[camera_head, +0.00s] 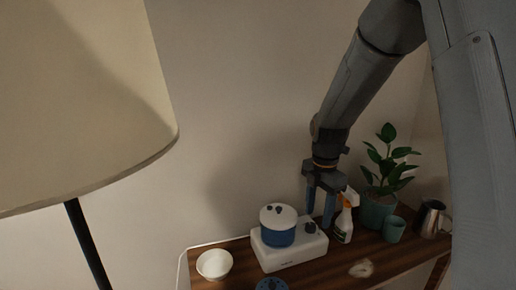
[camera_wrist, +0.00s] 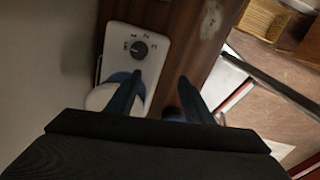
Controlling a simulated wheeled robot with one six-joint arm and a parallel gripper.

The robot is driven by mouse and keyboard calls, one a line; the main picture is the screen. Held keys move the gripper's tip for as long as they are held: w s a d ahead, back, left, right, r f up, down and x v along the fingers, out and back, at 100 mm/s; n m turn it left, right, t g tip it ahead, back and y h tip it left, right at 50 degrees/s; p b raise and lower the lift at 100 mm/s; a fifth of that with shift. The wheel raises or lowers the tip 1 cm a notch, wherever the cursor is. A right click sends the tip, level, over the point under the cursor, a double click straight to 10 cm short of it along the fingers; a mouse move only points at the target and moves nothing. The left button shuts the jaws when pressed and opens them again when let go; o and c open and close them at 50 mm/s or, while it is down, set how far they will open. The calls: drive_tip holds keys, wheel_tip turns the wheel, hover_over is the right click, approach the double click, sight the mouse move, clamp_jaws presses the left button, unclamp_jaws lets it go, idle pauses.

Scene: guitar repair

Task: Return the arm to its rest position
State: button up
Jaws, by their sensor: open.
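My gripper (camera_head: 319,212) hangs from my arm above the wooden cabinet top, fingers pointing down and apart, with nothing between them. Its fingertips are close to the dark knob (camera_head: 310,227) of the white hot plate (camera_head: 286,258); I cannot tell from the head view whether they touch it. In the wrist view, the knob (camera_wrist: 139,49) shows past the left fingertip, and bare wood lies past the right one. A blue pot (camera_head: 278,238) with a white lid stands on the hot plate, left of my gripper.
A spray bottle (camera_head: 344,222) stands just right of my gripper. Beyond it are a potted plant (camera_head: 378,208), a green cup (camera_head: 394,229) and a metal pitcher (camera_head: 432,218). A white bowl (camera_head: 214,264) is at left. A large lampshade (camera_head: 80,100) fills the upper left.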

drive_tip(key=s+f+m, duration=0.1)
drive_tip(key=s+m, duration=1.9)
drive_tip(key=m, duration=0.3)
drive_tip(key=shift+f+t, duration=0.35)
drive_tip(key=shift+t, duration=0.05)
idle(1.4)
